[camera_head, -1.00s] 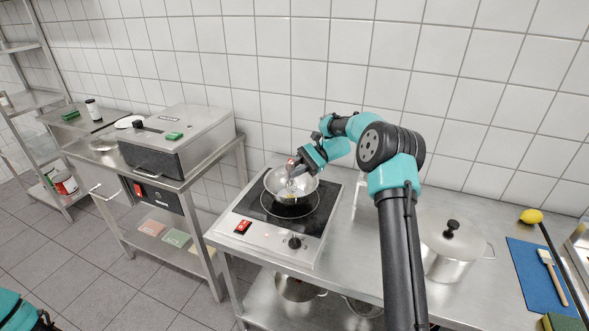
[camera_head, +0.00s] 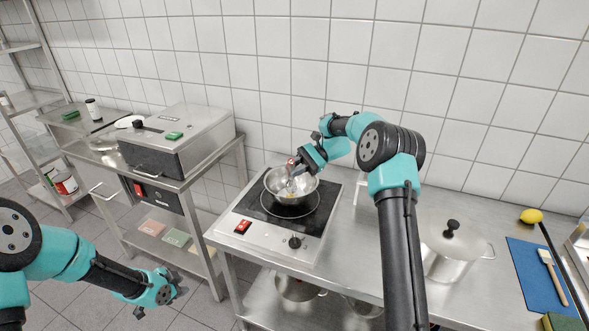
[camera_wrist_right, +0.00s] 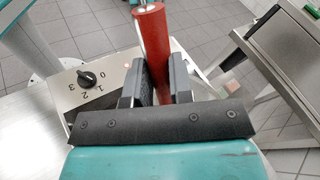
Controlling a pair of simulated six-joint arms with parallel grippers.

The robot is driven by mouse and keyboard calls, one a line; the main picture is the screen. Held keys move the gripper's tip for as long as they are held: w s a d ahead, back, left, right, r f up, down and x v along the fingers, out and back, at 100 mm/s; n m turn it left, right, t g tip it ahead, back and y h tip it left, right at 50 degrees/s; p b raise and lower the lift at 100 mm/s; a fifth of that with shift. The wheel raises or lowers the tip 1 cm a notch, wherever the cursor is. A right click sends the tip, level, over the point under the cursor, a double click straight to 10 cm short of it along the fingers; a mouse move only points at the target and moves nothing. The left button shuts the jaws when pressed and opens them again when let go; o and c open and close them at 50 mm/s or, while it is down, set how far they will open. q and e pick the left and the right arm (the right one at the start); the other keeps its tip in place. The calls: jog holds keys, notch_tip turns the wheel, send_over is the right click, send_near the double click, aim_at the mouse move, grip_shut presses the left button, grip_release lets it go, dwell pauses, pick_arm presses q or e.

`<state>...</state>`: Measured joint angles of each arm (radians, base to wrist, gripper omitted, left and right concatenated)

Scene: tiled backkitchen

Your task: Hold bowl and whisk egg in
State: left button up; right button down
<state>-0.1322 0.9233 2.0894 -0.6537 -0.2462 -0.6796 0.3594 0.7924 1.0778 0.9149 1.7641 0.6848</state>
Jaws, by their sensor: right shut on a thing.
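A steel bowl (camera_head: 308,181) sits on the dark hob plate of the cooktop, with a small patch of yellow egg (camera_head: 291,195) in it. My right gripper (camera_head: 296,166) reaches over the bowl's rim from the right. It is shut on the whisk's red handle, seen in the right wrist view as a whisk (camera_wrist_right: 153,40) between the two black fingers. The wire end is inside the bowl and hard to make out. My left gripper (camera_head: 166,287) is at the lower left above the floor, apart from the bowl. Its finger gap is too small to judge.
The cooktop (camera_head: 262,246) has a red switch and a black knob at its front. A lidded pot (camera_head: 447,250), a blue board (camera_head: 530,270) with a brush, and a lemon (camera_head: 531,216) are on the right. A steel appliance (camera_head: 190,130) stands on the left table.

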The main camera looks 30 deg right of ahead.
aim_at(268, 181)
pick_arm(q)
jog(key=w+d+r+m, duration=0.3)
jog(key=d+r+m, duration=0.1)
jog(key=d, duration=0.1)
jog(key=w+d+r+m+t+h, duration=0.1)
jog(key=w+d+r+m, duration=0.3)
jog(key=d+m, duration=0.1)
jog(key=w+d+r+m, duration=0.3)
jog(key=d+r+m, duration=0.1)
jog(key=d+r, duration=0.1)
jog(key=shift+w+d, duration=0.35)
jog(key=shift+d, duration=0.05)
jog(key=d+r+m+h, duration=0.1)
jog(key=d+r+m, duration=0.4)
jog(key=d, duration=0.2)
jog(key=w+d+r+m+t, duration=0.1)
jog(key=d+r+m, duration=0.4)
jog(key=d, duration=0.3)
jog(key=shift+w+m+h, duration=0.25)
jog(key=shift+m+h, duration=0.15)
jog(key=shift+d, duration=0.15)
jog(key=shift+x, duration=3.95)
jog(key=shift+c, duration=0.2)
